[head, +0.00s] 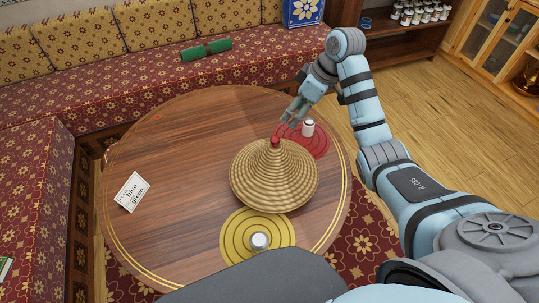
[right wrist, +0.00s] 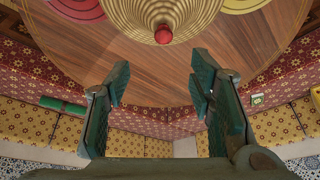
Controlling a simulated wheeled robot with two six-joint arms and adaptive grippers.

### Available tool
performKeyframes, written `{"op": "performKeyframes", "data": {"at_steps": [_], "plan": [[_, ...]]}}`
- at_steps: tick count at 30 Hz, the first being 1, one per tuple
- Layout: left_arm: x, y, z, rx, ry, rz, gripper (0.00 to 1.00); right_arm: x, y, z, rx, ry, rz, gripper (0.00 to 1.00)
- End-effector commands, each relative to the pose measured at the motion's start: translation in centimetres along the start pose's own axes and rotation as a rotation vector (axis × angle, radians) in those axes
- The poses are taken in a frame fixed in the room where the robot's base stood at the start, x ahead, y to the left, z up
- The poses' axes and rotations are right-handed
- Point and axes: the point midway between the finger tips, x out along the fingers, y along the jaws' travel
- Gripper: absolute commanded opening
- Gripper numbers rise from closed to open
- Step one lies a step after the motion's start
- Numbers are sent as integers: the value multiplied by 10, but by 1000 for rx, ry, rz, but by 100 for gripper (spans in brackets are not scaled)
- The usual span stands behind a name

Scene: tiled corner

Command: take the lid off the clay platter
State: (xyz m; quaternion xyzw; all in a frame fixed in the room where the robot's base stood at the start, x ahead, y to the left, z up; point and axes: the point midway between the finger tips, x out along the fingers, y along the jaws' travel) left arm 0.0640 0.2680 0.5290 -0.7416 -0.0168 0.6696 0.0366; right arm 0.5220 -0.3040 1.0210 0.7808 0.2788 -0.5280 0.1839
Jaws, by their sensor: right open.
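A woven, straw-coloured conical lid (head: 273,178) with a red knob (head: 275,141) stands on the round wooden table. It hides whatever is under it; I see no clay platter. My right gripper (head: 291,113) is open and empty, just beyond the knob and above the table. In the right wrist view the lid (right wrist: 185,14) and its red knob (right wrist: 163,34) are at the top, ahead of the open fingers (right wrist: 160,82) and roughly centred between them. The knob is not between the fingertips. My left gripper is not in view.
The round table (head: 170,140) holds a red mat (head: 318,146) with a small white jar (head: 308,128), a yellow mat (head: 232,233) with another small jar (head: 259,241), and a printed card (head: 132,192). The table's left part is mostly clear. A patterned sofa (head: 120,85) borders it.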

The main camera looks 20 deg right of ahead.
Motion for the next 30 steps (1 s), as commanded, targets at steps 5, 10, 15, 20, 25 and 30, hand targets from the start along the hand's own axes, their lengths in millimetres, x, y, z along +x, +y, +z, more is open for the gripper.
{"op": "performKeyframes", "data": {"at_steps": [5,10,15,20,25,30], "plan": [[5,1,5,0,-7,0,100,34,1,6,11,-1,-1,49],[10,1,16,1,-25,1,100,75,3,10,18,-1,3,49],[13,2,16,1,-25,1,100,97,2,8,17,-1,4,49],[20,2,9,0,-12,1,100,130,1,5,15,-1,4,49],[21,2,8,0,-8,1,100,141,1,4,14,-1,6,49],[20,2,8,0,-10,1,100,140,1,3,13,-1,6,41]]}}
